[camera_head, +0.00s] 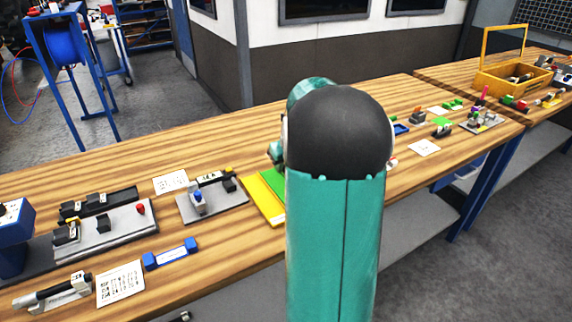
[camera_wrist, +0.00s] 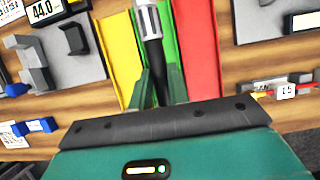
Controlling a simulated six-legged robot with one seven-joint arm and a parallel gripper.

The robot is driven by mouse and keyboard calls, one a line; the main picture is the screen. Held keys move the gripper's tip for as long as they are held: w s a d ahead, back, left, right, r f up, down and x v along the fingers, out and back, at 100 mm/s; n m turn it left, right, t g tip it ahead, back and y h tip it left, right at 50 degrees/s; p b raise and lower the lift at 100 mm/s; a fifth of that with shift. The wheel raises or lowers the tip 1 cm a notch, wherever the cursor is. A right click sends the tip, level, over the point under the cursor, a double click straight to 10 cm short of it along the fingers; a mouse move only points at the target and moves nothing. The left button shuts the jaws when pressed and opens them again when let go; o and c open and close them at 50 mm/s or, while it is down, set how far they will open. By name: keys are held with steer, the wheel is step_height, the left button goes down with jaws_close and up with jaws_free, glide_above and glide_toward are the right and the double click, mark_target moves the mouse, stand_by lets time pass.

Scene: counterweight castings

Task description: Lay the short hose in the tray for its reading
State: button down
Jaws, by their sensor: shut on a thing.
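My gripper (camera_wrist: 158,88) is shut on a short black hose (camera_wrist: 152,48) with a silver end fitting, seen in the wrist view. The hose points away from the jaws over coloured strips, with yellow (camera_wrist: 119,50) left, green (camera_wrist: 167,30) under and beside it, and red (camera_wrist: 197,45) right. I cannot tell whether the hose touches the surface below. In the head view the yellow strip (camera_head: 262,202) and part of the green strip (camera_head: 275,180) show left of my arm. My arm hides the gripper, the hose and the red strip there.
A grey fixture with a display reading 44.0 (camera_wrist: 43,11) lies left of the strips; it also shows in the head view (camera_head: 212,200). A grey plate (camera_wrist: 270,18) lies right. Other fixtures, cards and a yellow toolbox (camera_head: 513,80) stand along the wooden bench (camera_head: 230,145).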

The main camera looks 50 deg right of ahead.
mark_target(281, 187)
steer(key=shift+w+a, duration=0.1)
steer(key=shift+w, duration=0.05)
steer(key=shift+f, duration=2.85)
steer(key=shift+f, duration=0.7)
steer(key=c, duration=1.3)
jaws_free()
steer(key=shift+o, duration=0.2)
steer(key=shift+r, duration=0.1)
steer(key=shift+r, duration=3.4)
